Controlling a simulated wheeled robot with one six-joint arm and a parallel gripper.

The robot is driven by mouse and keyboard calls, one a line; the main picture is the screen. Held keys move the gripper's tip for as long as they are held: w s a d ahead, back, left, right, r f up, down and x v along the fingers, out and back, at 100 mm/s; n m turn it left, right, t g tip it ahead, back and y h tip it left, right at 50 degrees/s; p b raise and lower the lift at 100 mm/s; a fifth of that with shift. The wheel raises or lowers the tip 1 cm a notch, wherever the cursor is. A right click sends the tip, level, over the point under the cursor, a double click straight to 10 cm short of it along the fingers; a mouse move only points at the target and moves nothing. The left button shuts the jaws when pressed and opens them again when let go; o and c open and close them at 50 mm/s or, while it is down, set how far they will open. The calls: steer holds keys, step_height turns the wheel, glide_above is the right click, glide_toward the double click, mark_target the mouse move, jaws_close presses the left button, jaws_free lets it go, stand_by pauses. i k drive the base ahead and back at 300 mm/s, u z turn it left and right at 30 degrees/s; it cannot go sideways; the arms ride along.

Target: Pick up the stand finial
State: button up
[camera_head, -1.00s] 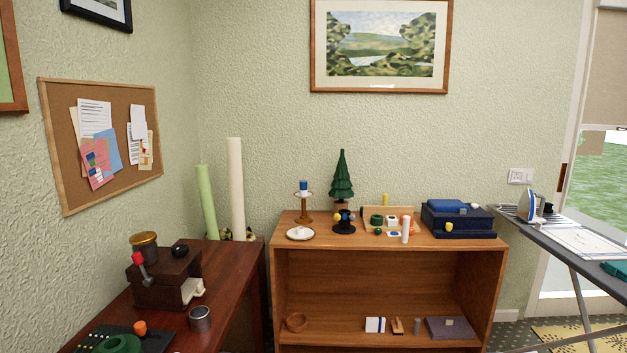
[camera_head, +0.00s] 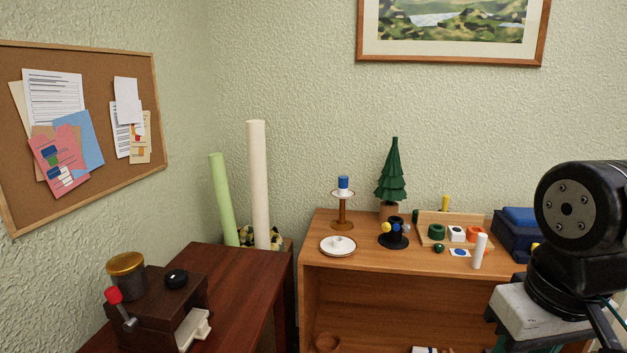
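A small wooden stand (camera_head: 343,211) with a white dish near its top stands on the left part of the wooden shelf unit's top. A small blue cylinder (camera_head: 343,182) sits upright on top of it and looks like the stand finial, though I cannot be sure. A black joint of my arm shows large at the right edge, well apart from the stand. My gripper is out of the picture.
The shelf top (camera_head: 327,258) also holds a white saucer (camera_head: 338,246), a dark holder (camera_head: 394,234), a green tree figure (camera_head: 391,172), a white cylinder (camera_head: 479,250) and a dark blue case (camera_head: 512,238). A dark red-brown table (camera_head: 238,282) with a brown box (camera_head: 160,308) stands at left.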

mark_target(343, 180)
steer(key=u, duration=0.15)
steer(key=i, duration=0.95)
steer(key=z, duration=0.55)
steer(key=i, duration=0.8)
steer(key=z, duration=0.55)
